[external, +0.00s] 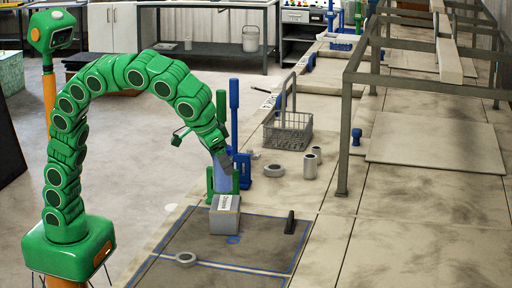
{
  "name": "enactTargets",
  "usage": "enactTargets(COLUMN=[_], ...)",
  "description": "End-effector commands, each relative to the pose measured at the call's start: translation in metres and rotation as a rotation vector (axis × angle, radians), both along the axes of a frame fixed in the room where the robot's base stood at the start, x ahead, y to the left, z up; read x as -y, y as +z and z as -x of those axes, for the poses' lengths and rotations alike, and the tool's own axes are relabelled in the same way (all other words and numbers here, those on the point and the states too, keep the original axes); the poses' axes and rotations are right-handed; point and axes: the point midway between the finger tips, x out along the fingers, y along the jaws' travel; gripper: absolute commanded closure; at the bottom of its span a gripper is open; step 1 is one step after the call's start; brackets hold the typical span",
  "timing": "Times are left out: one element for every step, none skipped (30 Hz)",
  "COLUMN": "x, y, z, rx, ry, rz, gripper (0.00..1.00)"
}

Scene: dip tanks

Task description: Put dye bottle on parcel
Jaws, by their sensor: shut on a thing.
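The parcel (225,219), a small grey box with a white label, sits on the dark blue-edged mat near the front of the bench. The dye bottle (220,179), a pale blue upright shape, is directly above the parcel's far side. My gripper (224,164) points down from the end of the green arm and is shut on the upper part of the bottle. The fingers hide the bottle's top. I cannot tell whether the bottle's base touches the parcel or stays just above or behind it.
Green and blue upright clamps (236,130) stand just behind the parcel. A wire basket (288,131), a grey ring (273,170) and grey cylinders (310,166) are to the right. A dark upright piece (290,222) and a tape roll (186,259) are on the mat.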

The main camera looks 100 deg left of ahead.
Motion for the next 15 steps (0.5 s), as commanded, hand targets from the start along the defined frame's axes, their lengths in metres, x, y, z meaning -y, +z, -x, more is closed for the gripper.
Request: enactTargets(x=[0.000, 0.001, 0.001, 0.001, 0.000, 0.000, 0.000, 0.000, 0.000, 0.001, 0.001, 0.001, 0.001, 0.001, 0.001], y=[-0.004, -0.006, -0.010, -0.013, -0.017, -0.021, -0.025, -0.028, -0.032, -0.034, -0.035, -0.036, -0.037, -0.037, -0.037], z=[-0.003, -0.005, -0.006, -0.005, -0.004, -0.004, -0.004, -0.004, -0.004, -0.004, -0.005, -0.005, -0.005, -0.005, -0.005], rx=[-0.002, -0.003, -0.004, -0.005, -0.006, -0.007, -0.006, -0.005, -0.003, -0.003, -0.001, -0.001, -0.001, -0.001, -0.001], ry=[-0.001, 0.000, 0.000, 0.001, 0.001, 0.002, 0.002, 0.002, 0.001, 0.001, 0.000, 0.000, 0.000, 0.000, 0.000], rz=[0.000, 0.000, 0.000, -0.001, -0.001, 0.000, -0.001, 0.000, -0.001, 0.000, 0.000, 0.000, 0.000, 0.000, -0.001], gripper=[0.78, 0.78, 0.78, 0.78, 0.78, 0.78, 0.78, 0.78, 0.78, 0.78, 0.78, 0.78, 0.78, 0.78, 0.78])
